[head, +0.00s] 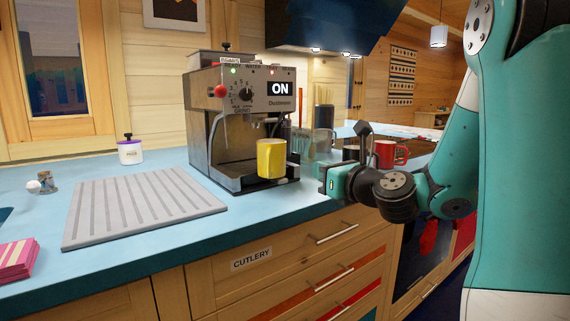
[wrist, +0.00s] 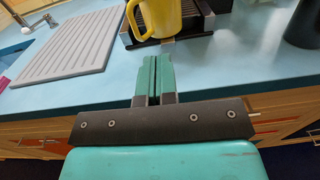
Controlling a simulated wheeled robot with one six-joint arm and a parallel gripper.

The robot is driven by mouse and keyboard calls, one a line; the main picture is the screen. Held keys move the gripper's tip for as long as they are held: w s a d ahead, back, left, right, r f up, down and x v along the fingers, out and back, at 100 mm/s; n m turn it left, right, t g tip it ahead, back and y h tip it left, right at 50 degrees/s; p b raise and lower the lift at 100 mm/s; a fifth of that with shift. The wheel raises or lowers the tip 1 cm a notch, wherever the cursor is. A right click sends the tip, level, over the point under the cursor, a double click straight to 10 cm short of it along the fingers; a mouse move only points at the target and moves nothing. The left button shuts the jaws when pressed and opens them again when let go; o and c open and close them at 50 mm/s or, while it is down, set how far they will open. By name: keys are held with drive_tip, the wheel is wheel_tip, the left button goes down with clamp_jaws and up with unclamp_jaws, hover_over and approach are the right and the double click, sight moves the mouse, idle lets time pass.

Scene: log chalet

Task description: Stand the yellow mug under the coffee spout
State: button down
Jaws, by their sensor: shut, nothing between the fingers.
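The yellow mug (head: 271,158) stands upright on the drip tray (head: 240,183) of the coffee machine (head: 238,110), near the tray's front. In the head view it is below the machine's spout area (head: 265,122); exact alignment in depth is hard to tell. The wrist view shows the mug's lower part (wrist: 167,18), with its handle on the left and its top cut off. My gripper (head: 324,179) is in front of the machine, to the right of the mug in the head view. In the wrist view its fingers (wrist: 154,62) are shut and empty, apart from the mug.
A ribbed grey drainer mat (head: 140,205) lies left of the machine. A red mug (head: 388,154), a dark mug (head: 351,153) and a clear glass vessel (head: 322,141) stand to the right. A white-and-purple jar (head: 130,151) stands behind the mat.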

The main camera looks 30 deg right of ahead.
drive_tip(key=w+p, duration=0.1)
drive_tip(key=p, duration=1.1)
approach(280, 156)
drive_tip(key=w, duration=0.7)
drive_tip(key=shift+a+r, duration=0.1)
drive_tip(key=shift+r, duration=0.05)
drive_tip(key=shift+w, duration=0.25)
